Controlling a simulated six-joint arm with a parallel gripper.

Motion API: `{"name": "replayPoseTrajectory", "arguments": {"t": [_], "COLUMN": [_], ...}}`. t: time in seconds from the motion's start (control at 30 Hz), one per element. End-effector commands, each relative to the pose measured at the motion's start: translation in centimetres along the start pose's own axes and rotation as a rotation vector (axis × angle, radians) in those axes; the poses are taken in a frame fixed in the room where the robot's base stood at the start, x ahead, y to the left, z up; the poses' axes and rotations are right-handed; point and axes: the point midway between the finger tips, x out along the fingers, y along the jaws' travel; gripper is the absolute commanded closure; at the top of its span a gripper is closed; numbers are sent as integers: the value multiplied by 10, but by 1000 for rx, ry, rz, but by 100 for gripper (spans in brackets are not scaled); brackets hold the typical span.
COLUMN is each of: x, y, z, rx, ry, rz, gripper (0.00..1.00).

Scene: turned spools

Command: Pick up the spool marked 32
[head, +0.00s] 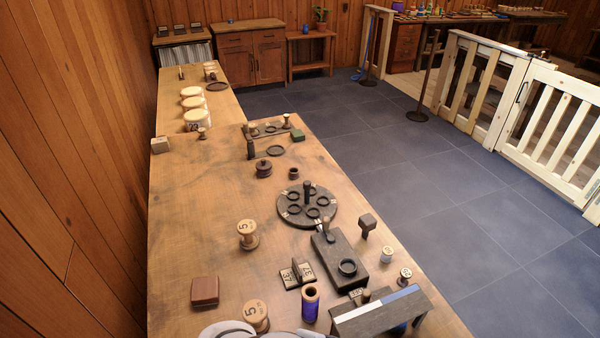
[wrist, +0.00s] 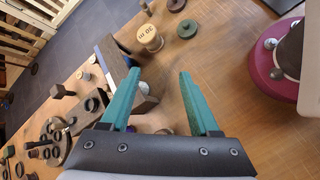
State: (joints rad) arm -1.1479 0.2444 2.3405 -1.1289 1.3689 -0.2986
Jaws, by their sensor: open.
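I cannot read a clear 32 on any spool. In the wrist view a pale wooden spool (wrist: 150,39) bears a mark that looks like "30 m", beyond my fingertips. In the head view two wooden spools, one standing mid-table (head: 247,234) and one near the front (head: 256,316), seem marked 5. Small spools at the right edge, one (head: 387,254) and another (head: 405,275), have labels too small to read. A purple-wound spool (head: 310,304) stands near the front. My gripper (wrist: 158,72) is open, with nothing visible between its teal fingers.
A dark round rack (head: 306,207), a dark block with a ring (head: 340,262) and a grey bar-topped stand (head: 380,312) crowd the right side. A reddish block (head: 204,291) sits at left. The table's left middle is mostly clear. A burgundy disc (wrist: 268,75) shows in the wrist view.

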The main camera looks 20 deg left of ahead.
Motion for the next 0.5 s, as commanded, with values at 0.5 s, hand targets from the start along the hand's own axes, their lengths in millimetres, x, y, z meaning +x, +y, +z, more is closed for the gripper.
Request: {"name": "replayPoseTrajectory", "arguments": {"t": [0.5], "x": [-136], "y": [-189], "z": [-229], "rx": [-1327], "ry": [70], "rz": [1331], "gripper": [38]}}
